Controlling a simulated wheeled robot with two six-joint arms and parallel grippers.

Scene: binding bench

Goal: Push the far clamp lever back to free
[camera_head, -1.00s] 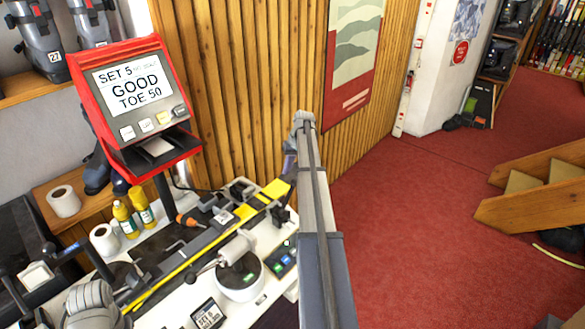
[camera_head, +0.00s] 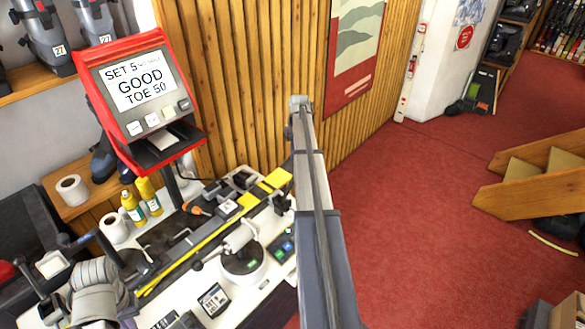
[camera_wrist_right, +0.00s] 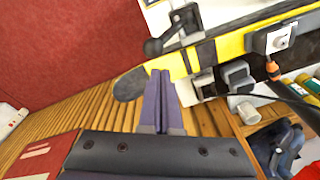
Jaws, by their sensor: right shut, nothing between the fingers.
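The far clamp (camera_head: 281,204) is dark and sits near the far end of the long ski (camera_head: 215,236) on the bench. In the right wrist view its black lever (camera_wrist_right: 154,47) sticks out beside the metal clamp post (camera_wrist_right: 186,20), next to the ski's yellow and black end (camera_wrist_right: 205,52). My right gripper (camera_wrist_right: 165,74) is shut and empty, its purple fingertips at the ski's edge, just below the lever in that picture and seemingly apart from it. In the head view my right arm hides most of that gripper. My left gripper's fingers do not show.
The red carpet (camera_head: 420,220) to the right is open.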

